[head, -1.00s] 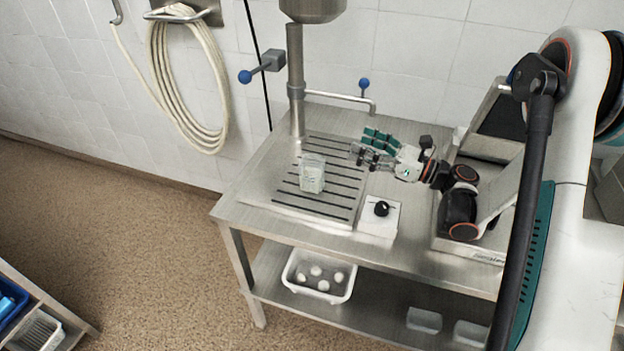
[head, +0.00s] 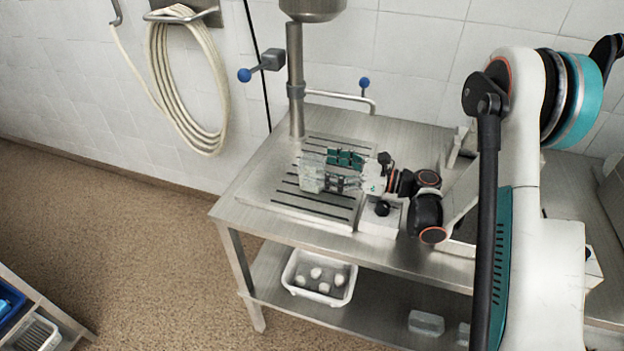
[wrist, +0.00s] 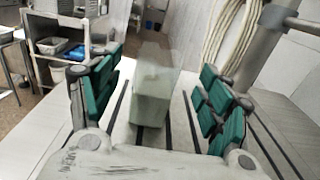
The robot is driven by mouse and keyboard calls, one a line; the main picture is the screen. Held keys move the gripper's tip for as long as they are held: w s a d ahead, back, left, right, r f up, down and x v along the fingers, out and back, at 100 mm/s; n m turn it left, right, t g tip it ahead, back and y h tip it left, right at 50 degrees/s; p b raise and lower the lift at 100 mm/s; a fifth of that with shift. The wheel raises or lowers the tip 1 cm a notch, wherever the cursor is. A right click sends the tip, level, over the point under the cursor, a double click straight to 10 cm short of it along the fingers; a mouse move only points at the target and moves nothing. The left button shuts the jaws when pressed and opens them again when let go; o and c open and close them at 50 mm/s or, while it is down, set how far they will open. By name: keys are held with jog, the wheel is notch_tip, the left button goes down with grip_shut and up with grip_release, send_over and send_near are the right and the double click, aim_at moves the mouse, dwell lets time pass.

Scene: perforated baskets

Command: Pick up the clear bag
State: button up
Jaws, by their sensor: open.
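The clear bag (head: 311,176) stands upright on the slotted tray (head: 285,203) of the steel table, with pale contents in its lower part. In the wrist view the bag (wrist: 151,92) is between the two green-padded fingers, with a gap on each side. My gripper (head: 330,170) is open around the bag in the head view and partly hides its right side. In the wrist view my gripper (wrist: 155,105) holds nothing; its fingers are spread left and right of the bag.
A vertical steel post (head: 296,90) stands behind the tray, with a blue-knobbed lever (head: 245,75). A white box with a black knob (head: 382,209) sits below my gripper. A white basket (head: 319,278) with several round white items is on the lower shelf.

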aim_at(312, 168)
jog(key=b+x, duration=0.1)
jog(key=x, duration=0.4)
jog(key=shift+a+r+b, duration=0.1)
jog(key=shift+r+b, duration=0.1)
jog(key=shift+b, duration=0.15)
jog(key=c, duration=1.6)
jog(key=shift+r, duration=0.15)
